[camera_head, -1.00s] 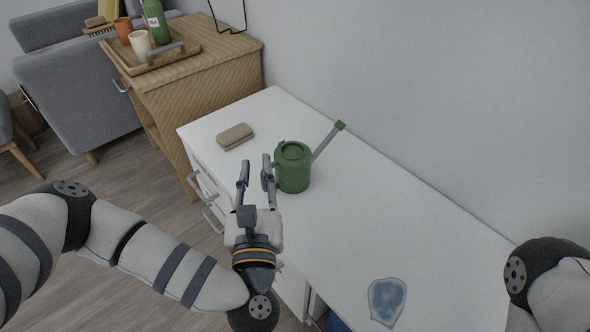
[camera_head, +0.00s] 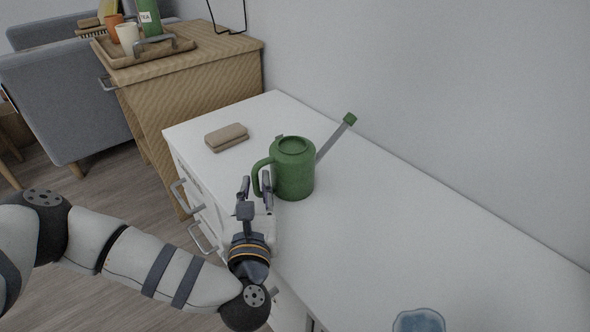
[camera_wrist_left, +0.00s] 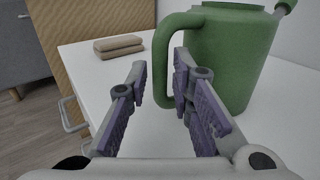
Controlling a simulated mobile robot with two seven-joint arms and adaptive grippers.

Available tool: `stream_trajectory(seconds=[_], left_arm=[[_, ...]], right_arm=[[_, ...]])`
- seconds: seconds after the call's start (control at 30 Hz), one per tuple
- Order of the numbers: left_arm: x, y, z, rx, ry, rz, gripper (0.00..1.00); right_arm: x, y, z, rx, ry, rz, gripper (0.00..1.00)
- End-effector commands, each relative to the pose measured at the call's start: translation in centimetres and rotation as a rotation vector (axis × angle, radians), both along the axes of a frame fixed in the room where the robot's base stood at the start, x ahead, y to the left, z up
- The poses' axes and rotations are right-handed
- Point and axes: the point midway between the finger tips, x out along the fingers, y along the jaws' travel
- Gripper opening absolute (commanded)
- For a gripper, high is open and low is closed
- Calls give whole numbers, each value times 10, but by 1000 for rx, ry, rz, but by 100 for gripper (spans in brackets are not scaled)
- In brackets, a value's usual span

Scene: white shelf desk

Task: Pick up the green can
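The green can (camera_head: 294,168), a watering can with a loop handle and a grey spout tipped in green, stands upright on the white desk (camera_head: 380,225). Its handle faces my left gripper and its spout points back right. My left gripper (camera_head: 256,184) is open and empty at the handle side. In the left wrist view the fingers (camera_wrist_left: 160,72) are apart, and the handle of the can (camera_wrist_left: 225,50) lines up with the gap between them. I cannot tell whether a finger touches it. My right gripper is not in view.
A folded brown cloth-like item (camera_head: 227,137) lies on the desk left of the can. A blue patterned item (camera_head: 420,321) is at the bottom edge. A wooden cabinet (camera_head: 200,85) with a tray (camera_head: 125,58) stands behind left. A wall borders the desk's back.

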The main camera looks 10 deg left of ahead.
Motion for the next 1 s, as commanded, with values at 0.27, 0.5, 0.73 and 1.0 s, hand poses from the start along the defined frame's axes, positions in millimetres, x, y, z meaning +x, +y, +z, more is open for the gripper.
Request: stream_trajectory(seconds=[0.27,0.5,0.73,1.0], left_arm=[[11,3,1,0,0,-1,21],[11,3,0,0,0,-1,0],[11,3,1,0,-2,-1,0],[11,3,35,-2,-8,-1,0]], right_arm=[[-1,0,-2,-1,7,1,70],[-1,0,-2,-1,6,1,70],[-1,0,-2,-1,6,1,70],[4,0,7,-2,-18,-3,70]])
